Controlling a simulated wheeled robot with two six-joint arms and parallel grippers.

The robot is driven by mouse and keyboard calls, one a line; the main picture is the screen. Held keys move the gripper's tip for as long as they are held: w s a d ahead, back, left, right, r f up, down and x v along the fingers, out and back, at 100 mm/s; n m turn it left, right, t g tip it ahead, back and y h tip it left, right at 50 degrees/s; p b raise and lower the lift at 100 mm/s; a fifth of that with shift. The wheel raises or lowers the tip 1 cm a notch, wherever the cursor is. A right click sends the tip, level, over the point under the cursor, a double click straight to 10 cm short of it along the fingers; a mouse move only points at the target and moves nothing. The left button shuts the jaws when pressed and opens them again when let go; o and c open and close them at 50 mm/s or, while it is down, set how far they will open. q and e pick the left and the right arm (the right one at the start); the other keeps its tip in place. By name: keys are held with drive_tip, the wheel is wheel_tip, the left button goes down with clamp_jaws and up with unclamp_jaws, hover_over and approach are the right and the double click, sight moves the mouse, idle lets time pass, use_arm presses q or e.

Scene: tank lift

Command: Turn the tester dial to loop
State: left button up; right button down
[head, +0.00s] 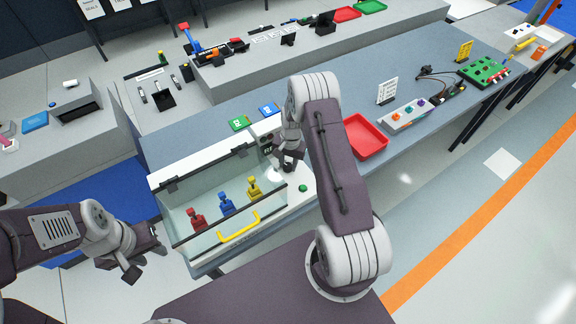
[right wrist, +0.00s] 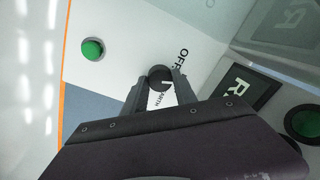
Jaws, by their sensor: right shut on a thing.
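The tester dial (right wrist: 160,73) is a round black knob on a white panel (right wrist: 115,65) in the right wrist view. The words OFF and EARTH are printed beside it; a loop label is not readable, and the dial's setting is unclear. My right gripper (right wrist: 157,88) is shut on the dial, a finger on each side. In the head view my right gripper (head: 287,160) is at the right end of the glass-fronted unit and hides the dial. My left gripper (head: 144,263) is open and empty, left of the unit.
The glass case (head: 180,215) holds red, blue and yellow devices and has a yellow handle (head: 238,228). A green button (right wrist: 92,49) is near the dial, and a dark display (right wrist: 245,90) is beside it. A red tray (head: 366,152) stands to the right on the bench.

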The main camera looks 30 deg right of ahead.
sight(290, 166)
drive_tip(key=shift+w+m+b, duration=0.1)
drive_tip(key=shift+m+b, duration=0.3)
drive_tip(key=shift+m, duration=1.2)
drive_tip(key=shift+d+m, duration=0.1)
drive_tip(key=shift+m, duration=0.2)
drive_tip(key=c, duration=1)
unclamp_jaws()
drive_tip(key=shift+d, duration=0.1)
drive_tip(key=r+b, duration=0.1)
drive_tip(key=r, duration=0.1)
drive_tip(key=r+b, duration=0.1)
drive_tip(key=r, duration=0.2)
drive_tip(key=r+b, duration=0.1)
drive_tip(key=r, duration=0.2)
drive_tip(key=shift+s+d, duration=0.1)
drive_tip(key=shift+s, duration=0.15)
drive_tip(key=shift+r, duration=0.5)
